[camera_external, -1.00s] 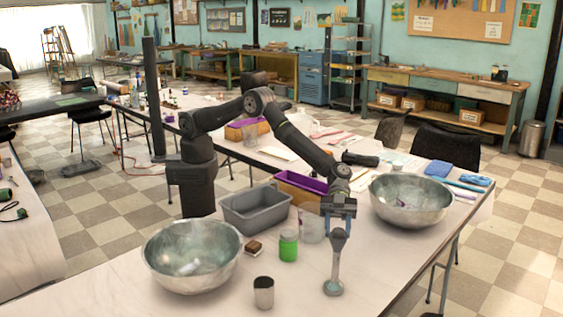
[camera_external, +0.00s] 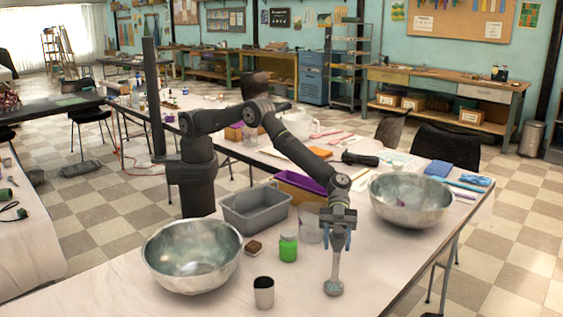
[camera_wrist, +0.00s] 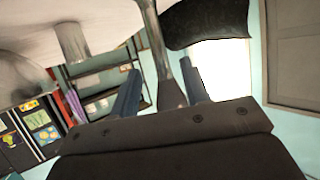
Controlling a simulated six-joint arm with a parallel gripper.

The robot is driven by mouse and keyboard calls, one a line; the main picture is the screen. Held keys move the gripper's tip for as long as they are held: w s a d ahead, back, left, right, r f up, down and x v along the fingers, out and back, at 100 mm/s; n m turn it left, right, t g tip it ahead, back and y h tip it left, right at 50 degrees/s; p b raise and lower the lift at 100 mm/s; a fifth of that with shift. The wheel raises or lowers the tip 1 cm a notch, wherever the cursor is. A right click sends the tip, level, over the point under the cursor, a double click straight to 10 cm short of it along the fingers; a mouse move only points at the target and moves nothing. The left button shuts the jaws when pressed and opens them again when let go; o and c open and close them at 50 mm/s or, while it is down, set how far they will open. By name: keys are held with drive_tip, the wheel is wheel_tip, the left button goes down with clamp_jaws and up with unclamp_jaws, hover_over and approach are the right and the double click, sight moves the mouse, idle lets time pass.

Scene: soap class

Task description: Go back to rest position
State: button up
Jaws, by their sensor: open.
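My gripper (camera_external: 338,240) is open, pointing down over the front right of the table. A grey upright tool with a thin shaft and a wide round foot (camera_external: 333,287) stands on the table below it. The tool's upper end is between my two blue fingers, partly hidden by them. In the wrist view, the tool's shaft (camera_wrist: 168,60) runs between the spread fingers of my gripper (camera_wrist: 162,90). Whether either finger touches it I cannot tell.
A metal bowl (camera_external: 185,278) stands at front left and another (camera_external: 412,215) at right. Between them are a grey bin (camera_external: 255,222), a green jar (camera_external: 288,247), a metal cup (camera_external: 263,292) and a small brown block (camera_external: 253,247). The table's front right corner is clear.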

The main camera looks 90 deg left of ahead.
sight(336, 251)
drive_tip(key=x, duration=0.7)
drive_tip(key=shift+d+f, duration=0.1)
drive_tip(key=shift+d, duration=0.1)
drive_tip(key=shift+f, duration=0.2)
drive_tip(key=shift+r, duration=0.25)
drive_tip(key=shift+a+r, duration=0.15)
drive_tip(key=shift+a, duration=0.15)
drive_tip(key=v, duration=1.1)
drive_tip(key=x, duration=1.1)
drive_tip(key=shift+d+f, duration=0.25)
drive_tip(key=shift+d, duration=0.05)
wheel_tip(336, 251, up, 4)
drive_tip(key=shift+d+r, duration=0.1)
drive_tip(key=shift+r, duration=0.1)
drive_tip(key=shift+s, duration=0.25)
